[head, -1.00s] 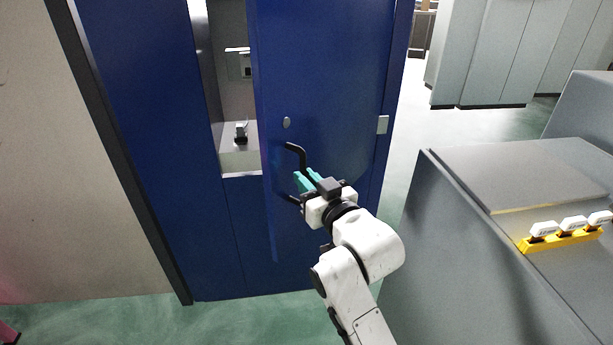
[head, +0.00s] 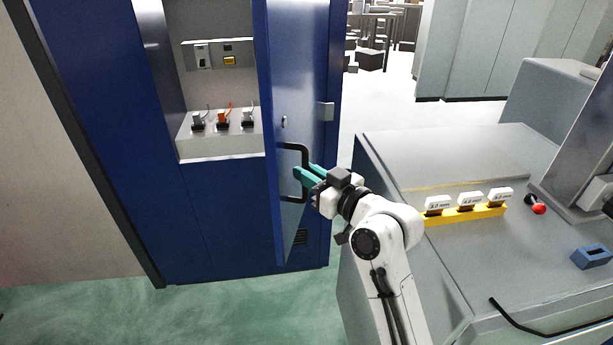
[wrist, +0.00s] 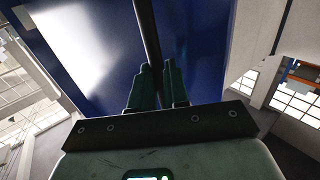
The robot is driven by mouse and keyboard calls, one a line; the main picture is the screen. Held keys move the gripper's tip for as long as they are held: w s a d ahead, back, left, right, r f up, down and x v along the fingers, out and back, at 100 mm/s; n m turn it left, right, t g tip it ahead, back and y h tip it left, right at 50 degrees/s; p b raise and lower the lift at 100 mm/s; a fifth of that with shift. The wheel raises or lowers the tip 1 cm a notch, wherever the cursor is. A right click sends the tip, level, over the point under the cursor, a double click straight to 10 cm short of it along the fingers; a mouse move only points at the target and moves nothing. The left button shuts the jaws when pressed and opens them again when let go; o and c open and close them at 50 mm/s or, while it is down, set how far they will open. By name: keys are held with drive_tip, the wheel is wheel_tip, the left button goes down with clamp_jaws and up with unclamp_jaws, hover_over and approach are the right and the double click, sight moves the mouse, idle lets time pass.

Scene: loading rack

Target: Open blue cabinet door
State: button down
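The blue cabinet (head: 205,215) stands at the left with its blue door (head: 295,75) swung part way open toward me, hinged on the right. The door carries a black bar handle (head: 293,147). My gripper (head: 301,173) has teal fingers at the bar, roughly mid-height. In the wrist view, the dark handle (wrist: 147,25) runs down between the two fingertips (wrist: 157,70), which are close together on either side of it. The blue door face also shows behind them in the wrist view (wrist: 195,50).
Inside the cabinet, several small plug-like items stand on a shelf (head: 215,145). A grey workbench (head: 440,155) with a yellow rack (head: 465,214) of white pieces stands to the right, beside my arm. Green floor (head: 230,300) is clear before the cabinet.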

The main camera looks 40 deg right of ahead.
drive_tip(key=shift+s+d+r, duration=0.1)
drive_tip(key=shift+s+d, duration=0.2)
drive_tip(key=shift+d, duration=0.3)
drive_tip(key=shift+s+d, duration=0.25)
drive_tip(key=shift+d, duration=0.3)
drive_tip(key=c, duration=1.1)
unclamp_jaws()
drive_tip(key=shift+d, duration=0.2)
drive_tip(key=shift+w, duration=0.1)
drive_tip(key=shift+a+f, duration=0.2)
drive_tip(key=shift+a, duration=0.2)
drive_tip(key=shift+s+b, duration=1.5)
drive_tip(key=shift+s, duration=3.9)
drive_tip(key=shift+c, duration=0.5)
